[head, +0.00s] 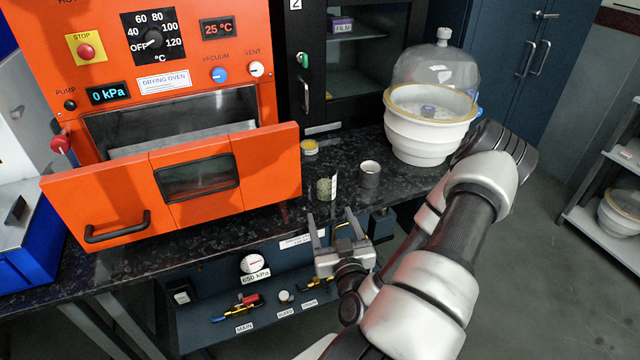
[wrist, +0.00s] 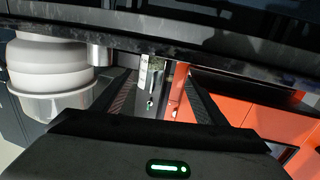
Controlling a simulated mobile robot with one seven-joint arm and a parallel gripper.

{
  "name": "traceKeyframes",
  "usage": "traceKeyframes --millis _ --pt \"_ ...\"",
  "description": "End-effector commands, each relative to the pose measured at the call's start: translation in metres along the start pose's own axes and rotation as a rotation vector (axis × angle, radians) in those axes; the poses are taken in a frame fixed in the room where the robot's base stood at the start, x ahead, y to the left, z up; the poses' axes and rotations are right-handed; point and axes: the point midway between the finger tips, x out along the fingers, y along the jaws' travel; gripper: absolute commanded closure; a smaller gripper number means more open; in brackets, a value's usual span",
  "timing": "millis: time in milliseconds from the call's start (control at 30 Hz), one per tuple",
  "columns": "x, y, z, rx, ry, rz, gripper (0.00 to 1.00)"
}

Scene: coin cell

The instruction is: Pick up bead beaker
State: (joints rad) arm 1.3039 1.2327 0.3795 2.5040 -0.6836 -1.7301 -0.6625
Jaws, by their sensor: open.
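The bead beaker (head: 325,188) is a small clear beaker with greenish beads, standing upright on the dark speckled bench (head: 350,147) near its front edge. A white label stands up at its right side. My gripper (head: 331,220) is open and empty in front of the bench edge, pointing towards the beaker and apart from it. In the wrist view, my open fingers (wrist: 162,80) frame a pale label strip and a partly hidden shape by the bench edge; I cannot make out the beaker clearly there.
A metal cup (head: 370,175) stands right of the beaker, and a yellow-lidded jar (head: 310,147) behind it. The orange drying oven (head: 100,50) has its door (head: 262,165) open at left. A white desiccator with clear dome (head: 430,130) stands at right. A valve panel (head: 215,300) is below.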

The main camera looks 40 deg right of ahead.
Motion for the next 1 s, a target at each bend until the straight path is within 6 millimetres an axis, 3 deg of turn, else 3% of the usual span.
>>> traceKeyframes --millis 167,700,1000 --pt "-0.003 0.011 -0.002 0.032 0.046 0.065 0.34" --pt "0.101 0.018 -0.007 0.031 0.047 0.066 0.34" --pt "0.125 0.018 -0.010 0.032 0.046 0.065 0.34"
